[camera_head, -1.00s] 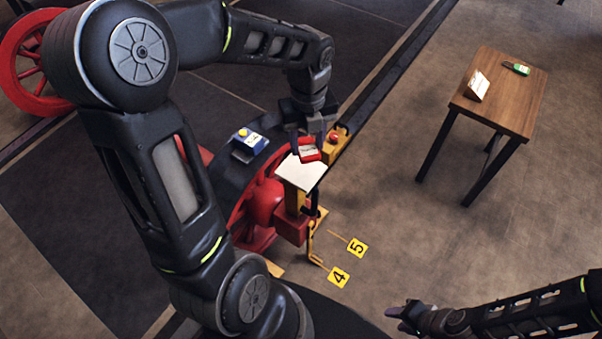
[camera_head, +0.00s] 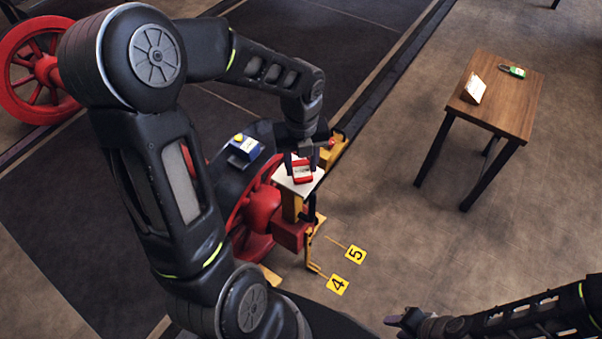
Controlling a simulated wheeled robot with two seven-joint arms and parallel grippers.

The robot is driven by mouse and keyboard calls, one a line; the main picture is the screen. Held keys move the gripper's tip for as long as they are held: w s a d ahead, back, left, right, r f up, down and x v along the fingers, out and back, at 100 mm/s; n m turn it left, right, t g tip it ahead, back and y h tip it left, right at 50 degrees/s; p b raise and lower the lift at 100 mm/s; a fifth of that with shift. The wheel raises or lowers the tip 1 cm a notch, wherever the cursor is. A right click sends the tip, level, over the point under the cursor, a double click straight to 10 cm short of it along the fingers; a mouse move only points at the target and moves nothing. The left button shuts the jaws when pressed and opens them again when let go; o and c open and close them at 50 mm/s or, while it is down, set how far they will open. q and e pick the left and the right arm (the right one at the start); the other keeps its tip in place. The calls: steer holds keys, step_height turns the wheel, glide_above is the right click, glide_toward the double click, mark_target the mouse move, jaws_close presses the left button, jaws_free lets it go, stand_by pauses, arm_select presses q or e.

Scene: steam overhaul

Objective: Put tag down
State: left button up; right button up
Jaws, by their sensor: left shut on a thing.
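The tag (camera_head: 303,173) is a small red-edged plate with a pale face. My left gripper (camera_head: 302,165) is shut on it, right over a white plate (camera_head: 311,185) on top of a yellow post. I cannot tell whether the tag touches the white plate. The gripper and the tag hide part of the white plate. My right gripper (camera_head: 398,320) is low at the bottom right, away from the tag. Its fingers are too dark and small to read.
A blue box with a yellow knob (camera_head: 245,147) sits left of the white plate. Red machinery (camera_head: 263,205) stands below. Yellow floor markers 4 (camera_head: 337,284) and 5 (camera_head: 355,254) lie in front. A wooden table (camera_head: 500,112) with a card and a green device stands at right.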

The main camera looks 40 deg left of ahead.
mark_target(301, 168)
arm_select(q)
steer(key=shift+f+b, duration=0.4)
steer(key=shift+f, duration=1.45)
steer(key=shift+f, duration=0.1)
steer(key=o, duration=1.3)
step_height(301, 168, up, 12)
steer(key=shift+r+p, duration=0.15)
steer(key=shift+p, duration=1.1)
